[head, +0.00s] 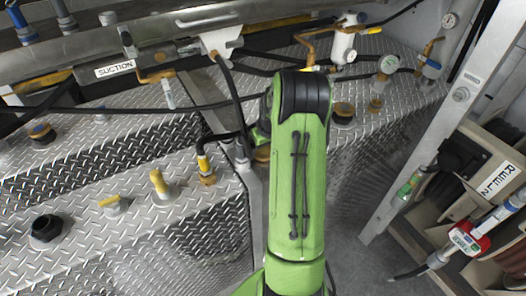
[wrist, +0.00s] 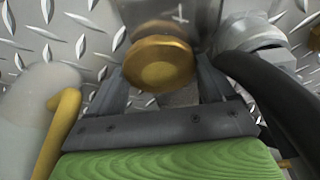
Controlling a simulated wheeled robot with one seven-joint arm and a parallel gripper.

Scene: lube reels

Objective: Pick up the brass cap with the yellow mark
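A round brass cap (wrist: 160,62) lies between the fingertips of my gripper (wrist: 162,85) in the wrist view, its flat top facing the camera. The two dark fingers stand apart on either side of it, and I cannot tell whether they touch it. No yellow mark is clear on this cap. In the head view my green arm hides the gripper, and a bit of brass (head: 262,154) shows at the arm's left edge. To the left, a brass fitting with a yellow part (head: 204,167) stands on the diamond plate.
A dark hose (wrist: 268,95) runs close to the right finger.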

